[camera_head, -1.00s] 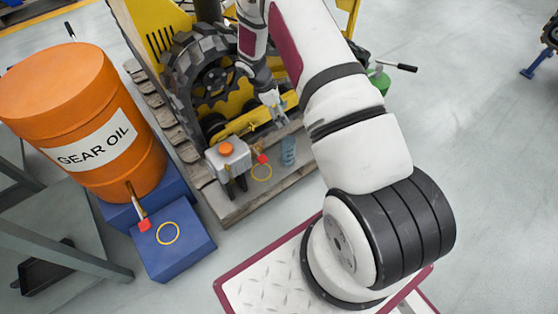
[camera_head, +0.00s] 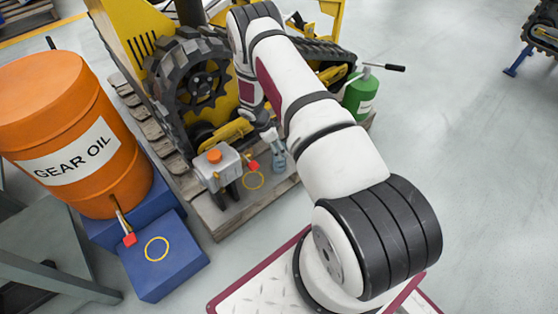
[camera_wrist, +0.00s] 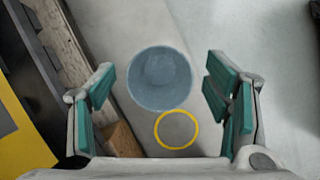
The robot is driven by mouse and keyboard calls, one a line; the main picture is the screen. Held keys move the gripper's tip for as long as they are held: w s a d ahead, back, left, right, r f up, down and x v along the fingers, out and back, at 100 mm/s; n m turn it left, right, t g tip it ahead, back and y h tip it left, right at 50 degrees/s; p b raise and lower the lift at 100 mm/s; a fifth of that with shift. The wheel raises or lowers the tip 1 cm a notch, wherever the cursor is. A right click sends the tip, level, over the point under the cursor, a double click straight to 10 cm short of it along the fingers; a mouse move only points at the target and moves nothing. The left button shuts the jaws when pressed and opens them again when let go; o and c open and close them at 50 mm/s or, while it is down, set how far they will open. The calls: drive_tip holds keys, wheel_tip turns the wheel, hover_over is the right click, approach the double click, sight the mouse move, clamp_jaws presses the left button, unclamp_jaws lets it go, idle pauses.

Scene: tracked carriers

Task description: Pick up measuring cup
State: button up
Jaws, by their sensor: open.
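The measuring cup is a translucent blue, round vessel. In the head view the measuring cup (camera_head: 278,160) stands on the wooden pallet, partly hidden by my gripper (camera_head: 269,137) just above it. In the wrist view I look down into the cup (camera_wrist: 160,80), with its round mouth between the two teal-padded fingers of my gripper (camera_wrist: 160,88). The fingers are spread apart and hold nothing. A gap shows on each side of the cup.
A yellow ring (camera_wrist: 177,130) lies beside the cup. A grey can with an orange cap (camera_head: 216,165) stands left of it on the pallet (camera_head: 225,215). The yellow tracked machine (camera_head: 130,35) is close behind. A green bottle (camera_head: 359,92) stands right, an orange drum (camera_head: 60,95) far left.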

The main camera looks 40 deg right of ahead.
drive_tip(key=x, duration=0.1)
drive_tip(key=b+x, duration=0.1)
drive_tip(key=x, duration=0.1)
drive_tip(key=b+x, duration=0.1)
drive_tip(key=x, duration=0.1)
drive_tip(key=shift+w+a+f, duration=0.1)
drive_tip(key=shift+a+f, duration=0.05)
drive_tip(key=shift+a, duration=0.1)
drive_tip(key=c, duration=1.2)
